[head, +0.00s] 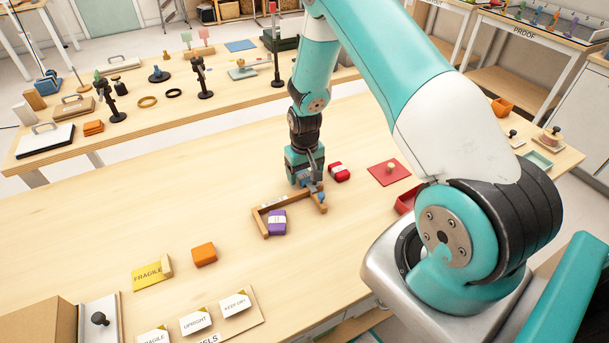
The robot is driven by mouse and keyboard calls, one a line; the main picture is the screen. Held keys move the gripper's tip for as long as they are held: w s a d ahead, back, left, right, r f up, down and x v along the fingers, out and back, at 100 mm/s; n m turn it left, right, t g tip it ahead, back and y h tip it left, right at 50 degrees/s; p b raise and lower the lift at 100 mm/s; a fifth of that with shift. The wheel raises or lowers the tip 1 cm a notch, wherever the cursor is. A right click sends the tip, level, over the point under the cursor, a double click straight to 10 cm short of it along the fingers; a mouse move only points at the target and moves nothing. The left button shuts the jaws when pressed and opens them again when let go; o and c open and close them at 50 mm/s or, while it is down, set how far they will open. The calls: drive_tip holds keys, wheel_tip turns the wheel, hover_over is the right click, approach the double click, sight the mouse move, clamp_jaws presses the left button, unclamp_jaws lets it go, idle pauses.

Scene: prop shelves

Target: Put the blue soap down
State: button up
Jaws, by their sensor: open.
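My gripper (312,188) points down at the right end of a three-sided wooden frame (261,224). Its jaws are open. A small patch of the blue soap (313,188) shows between and below the fingers, at the frame's right end. The gripper hides most of it, and I cannot tell whether it touches the table. A purple soap (277,222) with a white label lies inside the frame, left of the gripper. A red soap (339,172) lies just right of the gripper, outside the frame.
A red mat (389,173) with a knob and a red tray (407,200) are to the right. The table left of the frame is clear. A second table (200,118) with props stands behind.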

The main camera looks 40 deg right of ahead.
drive_tip(key=shift+f, duration=0.25)
drive_tip(key=c, duration=1.1)
drive_tip(key=shift+r, duration=0.1)
